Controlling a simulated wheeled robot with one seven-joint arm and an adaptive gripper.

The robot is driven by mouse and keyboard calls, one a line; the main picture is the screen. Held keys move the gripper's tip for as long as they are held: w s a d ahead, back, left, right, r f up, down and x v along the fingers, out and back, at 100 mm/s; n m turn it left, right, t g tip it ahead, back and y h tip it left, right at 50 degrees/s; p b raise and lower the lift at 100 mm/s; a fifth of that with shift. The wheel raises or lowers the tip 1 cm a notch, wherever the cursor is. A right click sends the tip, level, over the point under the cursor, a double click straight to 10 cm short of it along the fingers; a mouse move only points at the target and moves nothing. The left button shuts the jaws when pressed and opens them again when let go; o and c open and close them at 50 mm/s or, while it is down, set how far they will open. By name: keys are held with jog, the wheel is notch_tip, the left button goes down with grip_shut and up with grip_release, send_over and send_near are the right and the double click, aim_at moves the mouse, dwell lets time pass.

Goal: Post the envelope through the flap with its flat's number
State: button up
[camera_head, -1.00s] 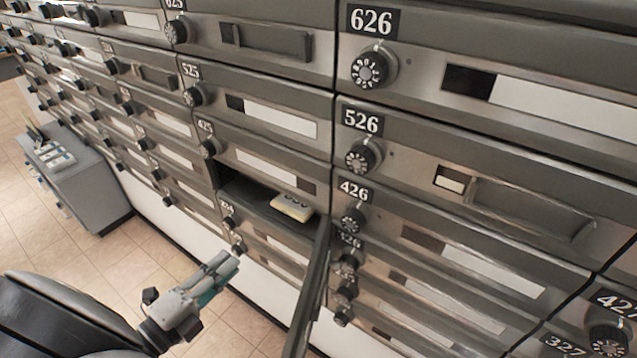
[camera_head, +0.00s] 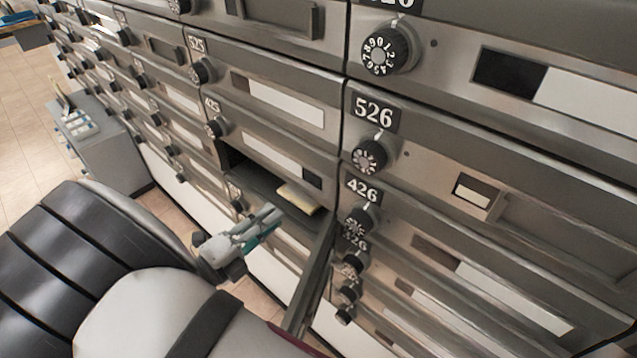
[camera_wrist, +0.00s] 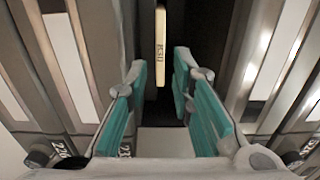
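The cream envelope (camera_head: 299,198) lies flat in an open compartment (camera_head: 262,190) beneath the flap marked 425, close to its front edge. In the wrist view the envelope (camera_wrist: 161,46) shows as a narrow upright strip with small dark print that I cannot read surely. My gripper (camera_head: 268,222) is just in front of this compartment, left of the envelope. In the wrist view my gripper (camera_wrist: 157,80) is open, its teal pads apart and nothing between them. The envelope is ahead of the fingertips, apart from them.
The compartment's open door (camera_head: 316,280) stands out at its right side. Numbered boxes with dials fill the wall, among them 526 (camera_head: 373,113), 426 (camera_head: 362,189) and 525 (camera_head: 196,44). A grey cabinet (camera_head: 105,150) stands at left on tiled floor.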

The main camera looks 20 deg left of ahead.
aim_at(294, 200)
jog(key=shift+x, duration=3.8)
grip_shut()
jog(key=shift+r+p, duration=0.3)
jog(key=shift+p, duration=0.1)
jog(key=p+v, duration=0.3)
jog(key=v, duration=1.6)
